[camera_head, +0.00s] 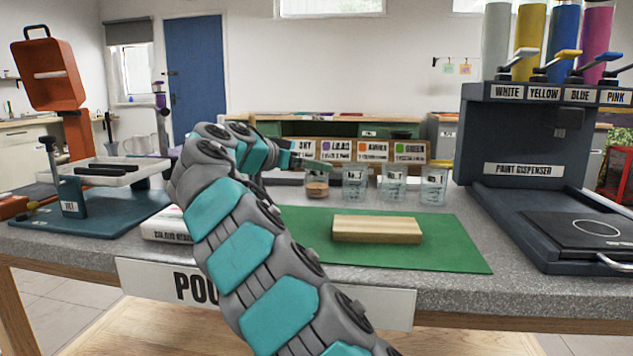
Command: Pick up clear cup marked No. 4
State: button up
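Several clear cups stand in a row at the back edge of the green mat (455,248). Their small labels are hard to read. The rightmost clear cup (433,187) is probably No. 4, and two more clear cups (393,185) (353,188) stand to its left. The leftmost cup (317,187) holds something brownish. My gripper (318,163) is above and just behind or beside the leftmost cup, well left of the rightmost cup. My arm comes up from the bottom middle. The fingers are small and partly hidden, so their opening is unclear.
A wooden block (377,229) lies on the mat in front of the cups. The dark paint dispenser (520,145) stands at right. A tilting stand with a tray (105,172) is at left. Colour-labelled cards (372,150) stand behind the cups.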

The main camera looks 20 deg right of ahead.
jog(key=x, duration=0.6)
jog(key=shift+f, duration=0.1)
jog(key=shift+c, duration=0.2)
jog(key=c, duration=1.3)
